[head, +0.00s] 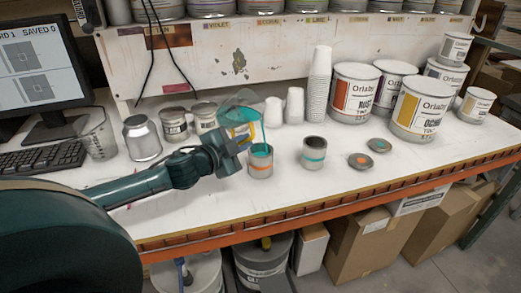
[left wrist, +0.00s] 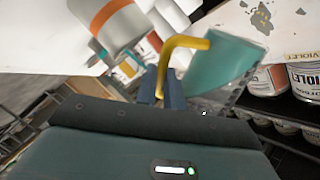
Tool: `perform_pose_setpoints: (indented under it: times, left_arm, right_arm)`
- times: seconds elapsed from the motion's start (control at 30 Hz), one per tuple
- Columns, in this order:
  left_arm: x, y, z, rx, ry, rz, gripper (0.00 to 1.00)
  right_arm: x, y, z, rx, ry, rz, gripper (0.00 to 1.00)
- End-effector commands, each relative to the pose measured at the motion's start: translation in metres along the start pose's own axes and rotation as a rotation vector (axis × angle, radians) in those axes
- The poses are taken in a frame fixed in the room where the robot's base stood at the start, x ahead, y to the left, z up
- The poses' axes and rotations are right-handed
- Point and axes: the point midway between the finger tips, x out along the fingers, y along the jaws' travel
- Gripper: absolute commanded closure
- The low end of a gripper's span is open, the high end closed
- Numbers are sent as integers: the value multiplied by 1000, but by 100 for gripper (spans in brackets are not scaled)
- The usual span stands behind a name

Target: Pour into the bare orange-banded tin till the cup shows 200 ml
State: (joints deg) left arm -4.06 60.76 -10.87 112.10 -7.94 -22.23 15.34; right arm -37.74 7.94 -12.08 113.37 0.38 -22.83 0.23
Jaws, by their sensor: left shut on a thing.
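A clear cup (head: 243,108) with a yellow handle (left wrist: 186,43) and teal liquid (left wrist: 225,65) is tilted toward the right above the orange-banded tin (head: 261,165). A thin teal stream appears to run from the cup's lip into this open tin, and teal shows inside its mouth. The tin also shows in the left wrist view (left wrist: 108,22). My left gripper (head: 236,142) is shut on the yellow handle, just left of the tin. The cup's scale marks are too small to read. My right gripper is in neither view.
Stacked white cups (head: 320,85) and large paint tins (head: 420,105) stand behind. A clear beaker (head: 99,135) is by the keyboard.

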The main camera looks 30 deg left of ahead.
Motion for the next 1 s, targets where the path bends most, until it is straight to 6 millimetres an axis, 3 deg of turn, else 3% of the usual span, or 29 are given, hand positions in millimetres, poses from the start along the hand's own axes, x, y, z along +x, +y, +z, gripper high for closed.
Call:
perform_pose_setpoints:
  times: [0.47, 0.6, 0.77, 0.9, 1.0]
  left_arm:
    - [0, -1, -1, 16, -2, -5, 100]
    - [-1, 4, -1, -157, 35, -4, 100]
    - [0, 4, -2, -193, 50, 6, 100]
    - [-1, 4, -8, -338, 91, 29, 100]
    - [-2, 2, -14, -446, 129, 40, 100]
  right_arm:
    - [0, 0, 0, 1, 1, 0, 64]
    - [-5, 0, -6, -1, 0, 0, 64]
    - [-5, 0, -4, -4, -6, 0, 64]
    - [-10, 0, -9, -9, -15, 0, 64]
    - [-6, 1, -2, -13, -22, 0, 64]
